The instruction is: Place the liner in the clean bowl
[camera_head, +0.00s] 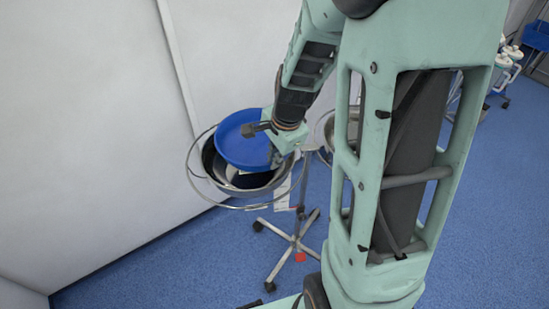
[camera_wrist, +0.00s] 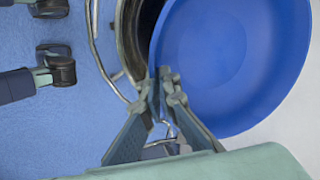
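The liner (camera_head: 240,142) is a round blue dish, tilted, above a steel bowl (camera_head: 212,165) in a ring stand at picture centre-left. It covers part of the bowl's opening; I cannot tell whether it touches the bowl. My gripper (camera_head: 272,138) is at the liner's right edge. In the wrist view, my gripper's fingertips (camera_wrist: 163,84) are closed at the near-left rim of the liner (camera_wrist: 235,60), with the bowl's dark edge (camera_wrist: 131,35) behind. A second steel bowl (camera_head: 327,133) shows partly behind my arm. The pictures do not show which bowl is the clean one.
The bowl stand (camera_head: 297,238) has several wheeled legs on the blue floor. A white wall (camera_head: 90,120) is close on the left. My arm hides much of the right side. A trolley with bottles (camera_head: 508,58) stands far right.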

